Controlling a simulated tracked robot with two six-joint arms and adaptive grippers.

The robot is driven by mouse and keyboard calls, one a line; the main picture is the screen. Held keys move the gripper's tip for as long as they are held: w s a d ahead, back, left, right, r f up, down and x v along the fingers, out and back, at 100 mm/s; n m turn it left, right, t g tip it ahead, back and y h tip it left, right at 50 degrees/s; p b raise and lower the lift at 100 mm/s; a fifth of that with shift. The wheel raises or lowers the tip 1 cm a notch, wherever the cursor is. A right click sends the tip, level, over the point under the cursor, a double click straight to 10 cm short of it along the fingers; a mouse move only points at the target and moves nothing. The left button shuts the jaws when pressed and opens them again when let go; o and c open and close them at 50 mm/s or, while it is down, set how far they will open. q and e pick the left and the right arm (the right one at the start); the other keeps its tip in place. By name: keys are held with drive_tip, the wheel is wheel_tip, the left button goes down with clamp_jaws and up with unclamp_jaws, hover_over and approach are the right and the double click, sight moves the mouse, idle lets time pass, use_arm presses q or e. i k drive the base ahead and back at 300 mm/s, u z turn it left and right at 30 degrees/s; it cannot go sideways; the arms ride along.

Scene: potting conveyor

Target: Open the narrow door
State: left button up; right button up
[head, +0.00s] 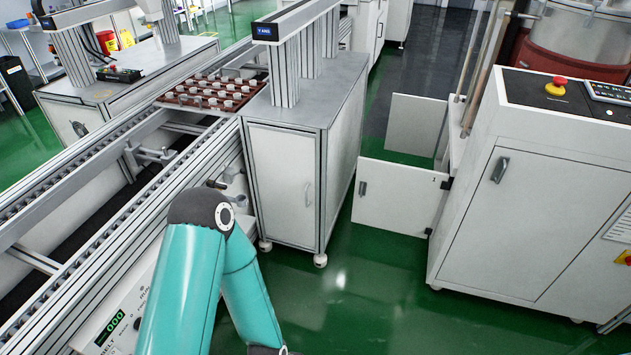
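A narrow white door (281,180) is on the front of the grey cabinet (322,105) in the middle of the head view. I cannot tell for sure which of these is the task's door. A teal arm of mine reaches up in front of the conveyor and bends back down.
The conveyor (100,157) runs along the left and carries a brown tray (167,97) of several small parts. A white machine (535,190) with a large door and a red stop button (556,86) stands at right. Green floor (350,300) is clear between cabinet and machine.

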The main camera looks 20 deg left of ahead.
sight(285, 163)
drive_tip(key=z, duration=0.05)
drive_tip(key=i, duration=1.65)
drive_tip(key=z, duration=1.2)
drive_tip(key=i, duration=0.1)
drive_tip(key=u, duration=3)
drive_tip(key=k, duration=0.7)
drive_tip(key=u, duration=0.25)
drive_tip(key=i, duration=0.75)
drive_tip(key=z, duration=0.1)
